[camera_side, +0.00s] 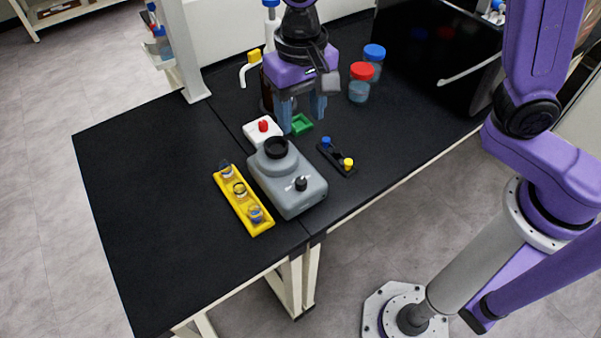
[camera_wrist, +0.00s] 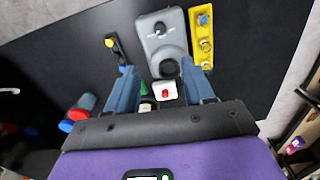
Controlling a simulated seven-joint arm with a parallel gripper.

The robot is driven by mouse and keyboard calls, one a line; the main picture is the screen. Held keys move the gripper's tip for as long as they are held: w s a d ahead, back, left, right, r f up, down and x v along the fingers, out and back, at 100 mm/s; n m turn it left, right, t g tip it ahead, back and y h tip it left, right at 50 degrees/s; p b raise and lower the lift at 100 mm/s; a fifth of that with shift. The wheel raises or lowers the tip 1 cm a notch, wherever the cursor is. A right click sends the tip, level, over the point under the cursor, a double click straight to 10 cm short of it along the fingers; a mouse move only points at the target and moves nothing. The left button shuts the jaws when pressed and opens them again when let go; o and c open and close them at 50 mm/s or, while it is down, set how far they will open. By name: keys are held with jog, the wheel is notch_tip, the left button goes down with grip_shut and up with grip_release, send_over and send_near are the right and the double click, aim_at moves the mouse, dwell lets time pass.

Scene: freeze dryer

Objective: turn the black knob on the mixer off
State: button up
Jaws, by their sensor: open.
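The grey mixer (camera_side: 290,186) stands on the black bench, with a round black cup (camera_side: 276,147) on its back end. Its black knob (camera_side: 301,183) is on the front end of the top face; the knob (camera_wrist: 160,29) also shows in the wrist view, with pale marks beside it. I cannot read its setting. My gripper (camera_side: 303,118) is open and empty, behind the mixer and above the bench, pointing down. In the wrist view, the two blue fingers of my gripper (camera_wrist: 160,85) are spread apart, with the mixer (camera_wrist: 158,45) beyond them. The knob is apart from the fingers.
A yellow rack (camera_side: 240,203) with several vials is left of the mixer. A small black rack (camera_side: 335,158) with blue and yellow caps is to its right. A white box with a red button (camera_side: 263,127) and a green tray (camera_side: 300,124) are behind. Red-lidded (camera_side: 361,72) and blue-lidded (camera_side: 374,53) jars stand farther back.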

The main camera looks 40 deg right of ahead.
aim_at(301, 180)
notch_tip(301, 180, down, 17)
jog(key=shift+f, duration=0.2)
dwell(0.5)
grip_shut()
